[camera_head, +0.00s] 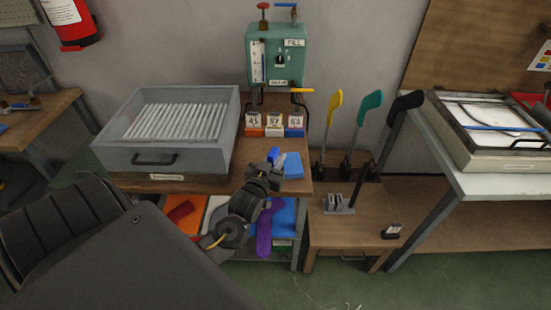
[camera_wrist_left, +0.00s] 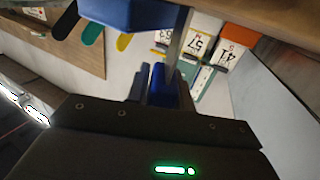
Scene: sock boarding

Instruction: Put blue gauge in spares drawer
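A flat blue block (camera_head: 292,165), which looks like the blue gauge, lies on the wooden bench near its right front edge. A large blue shape at the top edge of the left wrist view (camera_wrist_left: 130,12) seems to be the same block. My left gripper (camera_head: 271,160) is just left of the block in the head view. Blue shows at its fingertips, also in the left wrist view (camera_wrist_left: 168,88); whether this is pads or something held is unclear. A small low bench (camera_head: 330,230) at the right has a drawer front with a handle. My right gripper is not in view.
A grey tray (camera_head: 122,154) of white rods stands left on the bench. Numbered cards on coloured bases (camera_head: 274,131) stand behind my gripper. Yellow, teal and black paddles (camera_head: 370,105) rise at the right. A purple sock (camera_head: 265,232) hangs below the bench top.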

